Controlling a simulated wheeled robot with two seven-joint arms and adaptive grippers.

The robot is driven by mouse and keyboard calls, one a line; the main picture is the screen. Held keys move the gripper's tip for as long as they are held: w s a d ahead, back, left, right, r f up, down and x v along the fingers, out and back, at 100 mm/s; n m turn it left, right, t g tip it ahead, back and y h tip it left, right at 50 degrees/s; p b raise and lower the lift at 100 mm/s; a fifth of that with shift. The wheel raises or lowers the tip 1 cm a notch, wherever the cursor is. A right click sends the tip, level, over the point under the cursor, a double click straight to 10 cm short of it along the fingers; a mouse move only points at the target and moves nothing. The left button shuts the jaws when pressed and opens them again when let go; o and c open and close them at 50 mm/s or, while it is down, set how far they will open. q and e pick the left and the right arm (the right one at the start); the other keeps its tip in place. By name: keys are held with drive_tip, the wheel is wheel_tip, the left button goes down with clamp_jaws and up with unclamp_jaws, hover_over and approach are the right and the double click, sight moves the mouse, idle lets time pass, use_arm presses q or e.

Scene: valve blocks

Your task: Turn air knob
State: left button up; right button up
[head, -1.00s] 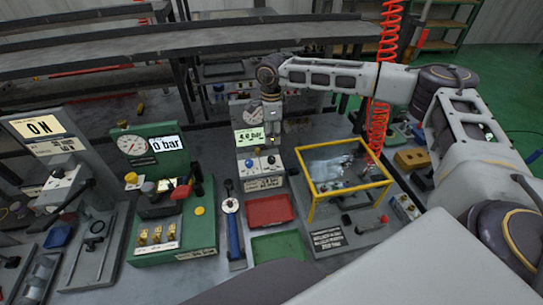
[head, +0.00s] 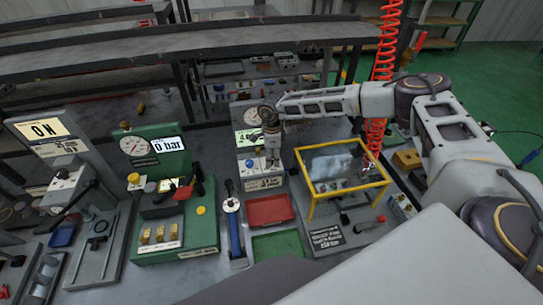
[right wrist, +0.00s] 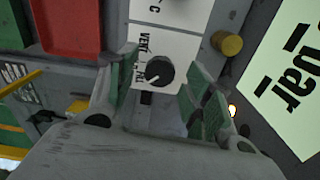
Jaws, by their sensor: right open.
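The air knob, a small round black knob (right wrist: 160,71) with a pale pointer mark, sits on a white panel labelled "VENT" in the right wrist view. In the head view my right gripper (head: 273,158) hangs pointing down in front of the grey air station (head: 262,184) and hides the knob there. In the right wrist view the green-padded fingers of my right gripper (right wrist: 162,95) are open, one on each side of the knob. I cannot tell whether they touch it. A blue knob (head: 249,163) shows left of the gripper. My left gripper is not in view.
The station's green-white display (head: 246,139) stands behind the gripper. A red tray (head: 269,210) and green tray (head: 278,246) lie in front. A yellow-framed cover (head: 344,193) stands close on the right. A green gauge block (head: 170,229) is on the left.

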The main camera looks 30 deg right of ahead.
drive_tip(key=shift+f, duration=0.15)
drive_tip(key=c, duration=1)
drive_tip(key=shift+m, duration=0.5)
drive_tip(key=m, duration=0.3)
drive_tip(key=shift+m+b, duration=0.6)
drive_tip(key=shift+m, duration=1.8)
drive_tip(key=o, duration=1)
